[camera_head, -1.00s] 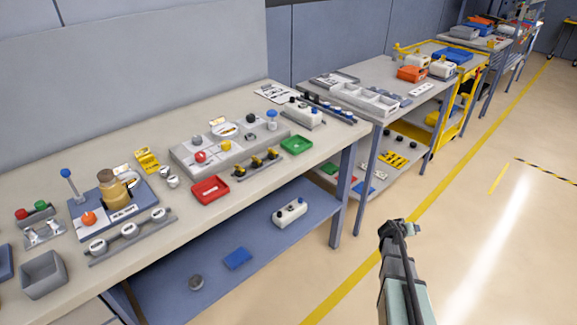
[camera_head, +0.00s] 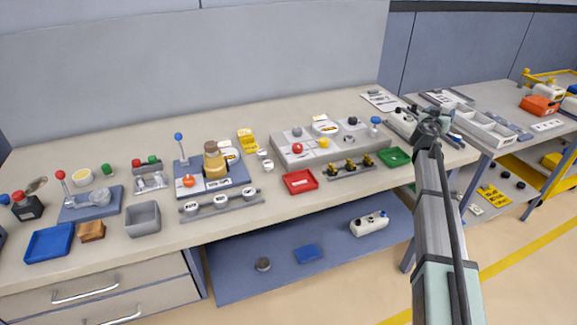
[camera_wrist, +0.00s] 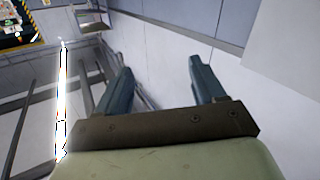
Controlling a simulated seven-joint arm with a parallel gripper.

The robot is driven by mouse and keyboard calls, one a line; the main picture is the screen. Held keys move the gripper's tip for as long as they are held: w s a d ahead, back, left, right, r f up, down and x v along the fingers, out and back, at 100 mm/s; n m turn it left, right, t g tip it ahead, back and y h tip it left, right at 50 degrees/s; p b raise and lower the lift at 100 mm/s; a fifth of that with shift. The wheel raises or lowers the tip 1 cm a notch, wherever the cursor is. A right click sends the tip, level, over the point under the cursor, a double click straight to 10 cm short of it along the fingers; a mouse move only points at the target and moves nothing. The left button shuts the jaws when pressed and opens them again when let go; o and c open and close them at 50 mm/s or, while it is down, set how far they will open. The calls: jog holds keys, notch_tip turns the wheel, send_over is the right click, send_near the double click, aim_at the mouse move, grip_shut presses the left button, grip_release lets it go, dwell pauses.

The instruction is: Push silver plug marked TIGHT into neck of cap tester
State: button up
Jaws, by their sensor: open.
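What looks like the cap tester stands on the left part of the bench: a blue base (camera_head: 240,181) carrying a brass neck (camera_head: 214,162), a blue-knobbed lever and an orange knob. In front of it a grey rack (camera_head: 207,212) holds three pale, silver-looking plugs (camera_head: 221,196) with dark lettering too small to read, so I cannot tell which is marked TIGHT. My gripper (camera_wrist: 160,72) is open and empty in the wrist view, with wall and floor beyond its fingers. In the head view my gripper (camera_head: 432,122) is up at the bench's right end, far right of the tester.
A grey panel (camera_head: 285,147) with coloured knobs, a red tray (camera_head: 299,182) and a green tray (camera_head: 394,157) lie between tester and arm. A grey bin (camera_head: 143,219) and a blue tray (camera_head: 49,242) are at left. Two loose silver pieces (camera_head: 265,160) sit right of the tester.

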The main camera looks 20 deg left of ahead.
jog(key=a+r+m+g, duration=0.2)
jog(key=a+m, duration=0.3)
jog(key=a, duration=0.3)
jog(key=m+g+y, duration=0.6)
jog(key=m+g, duration=0.6)
jog(key=g, duration=0.3)
send_near(268, 162)
jog(key=f, duration=0.5)
jog(key=a+f, duration=0.1)
jog(key=f, duration=0.2)
jog(key=shift+s+a+f, duration=0.1)
jog(key=shift+f, duration=0.15)
jog(key=shift+c, duration=0.4)
jog(key=c, duration=1.1)
